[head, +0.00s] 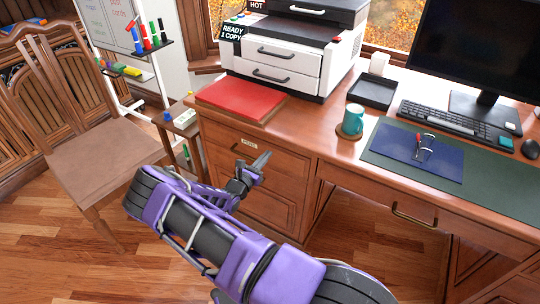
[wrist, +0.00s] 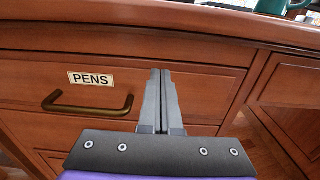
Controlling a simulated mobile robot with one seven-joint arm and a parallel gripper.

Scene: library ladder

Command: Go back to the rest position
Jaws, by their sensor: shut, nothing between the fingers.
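My gripper (head: 262,160) is shut and empty in front of the wooden desk's drawers, just right of the top drawer's handle. In the wrist view its two fingers (wrist: 164,80) lie together and point at the drawer front. The drawer (wrist: 208,82) carries a label reading PENS (wrist: 91,79) and a brass handle (wrist: 88,103). The drawer looks closed. The handle is left of my fingers and apart from them. My purple and black arm reaches up from the lower right of the head view.
The desk (head: 330,130) holds a printer (head: 285,70), a red folder (head: 241,96), a teal mug (head: 352,119), a black tray (head: 373,91), a keyboard (head: 446,119) and a monitor. A wooden chair (head: 105,160) and a small side table (head: 183,122) stand left. Floor shows at lower left.

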